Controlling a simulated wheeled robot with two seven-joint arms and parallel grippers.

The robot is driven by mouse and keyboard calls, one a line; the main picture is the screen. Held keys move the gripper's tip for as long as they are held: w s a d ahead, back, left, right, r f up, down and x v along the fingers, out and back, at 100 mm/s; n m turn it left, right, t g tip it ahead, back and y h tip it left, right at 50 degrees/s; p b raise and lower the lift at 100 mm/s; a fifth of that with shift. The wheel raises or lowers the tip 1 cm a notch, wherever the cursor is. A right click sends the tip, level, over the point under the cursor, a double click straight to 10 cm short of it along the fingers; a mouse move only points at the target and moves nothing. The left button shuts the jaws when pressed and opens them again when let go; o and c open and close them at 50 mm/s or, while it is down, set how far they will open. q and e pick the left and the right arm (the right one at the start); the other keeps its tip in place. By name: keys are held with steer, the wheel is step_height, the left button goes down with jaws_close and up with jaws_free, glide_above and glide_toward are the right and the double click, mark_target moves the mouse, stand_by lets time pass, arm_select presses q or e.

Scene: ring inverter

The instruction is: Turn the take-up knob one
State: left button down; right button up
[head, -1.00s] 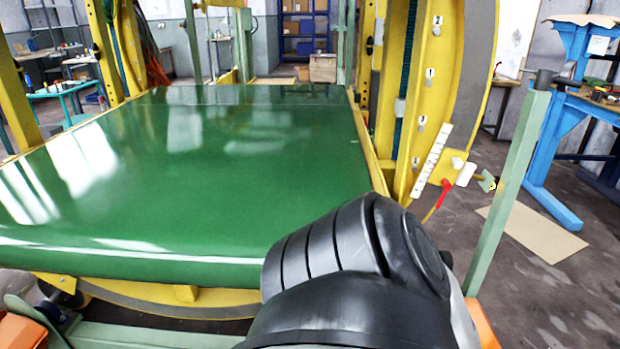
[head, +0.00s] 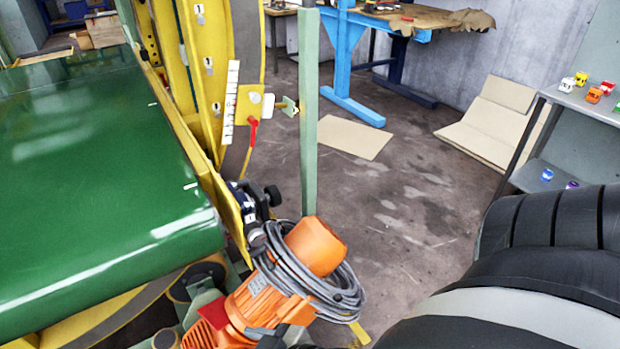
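A black knob-like part (head: 272,195) sticks out of a dark mechanism (head: 247,205) at the near right corner of the green belt (head: 90,170). I cannot tell for sure that this is the take-up knob. Above it, a yellow plate (head: 245,104) beside a white scale strip (head: 231,92) carries a white round part, a brass-coloured rod and a red handle (head: 253,131). Neither of my grippers is in view. A black link of my own arm fills the lower right corner. Nothing of mine touches the machine in view.
An orange motor (head: 258,300) with a coiled grey cable (head: 310,285) stands below the mechanism. A green post (head: 309,120) rises behind it. A blue workbench (head: 350,50) and a grey shelf (head: 590,100) with toy cars stand farther back. The floor between is mostly clear.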

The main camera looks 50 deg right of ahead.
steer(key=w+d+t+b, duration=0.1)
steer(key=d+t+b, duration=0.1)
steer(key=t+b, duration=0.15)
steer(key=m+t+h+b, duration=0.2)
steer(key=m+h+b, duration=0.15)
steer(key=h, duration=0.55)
glide_toward(259, 240)
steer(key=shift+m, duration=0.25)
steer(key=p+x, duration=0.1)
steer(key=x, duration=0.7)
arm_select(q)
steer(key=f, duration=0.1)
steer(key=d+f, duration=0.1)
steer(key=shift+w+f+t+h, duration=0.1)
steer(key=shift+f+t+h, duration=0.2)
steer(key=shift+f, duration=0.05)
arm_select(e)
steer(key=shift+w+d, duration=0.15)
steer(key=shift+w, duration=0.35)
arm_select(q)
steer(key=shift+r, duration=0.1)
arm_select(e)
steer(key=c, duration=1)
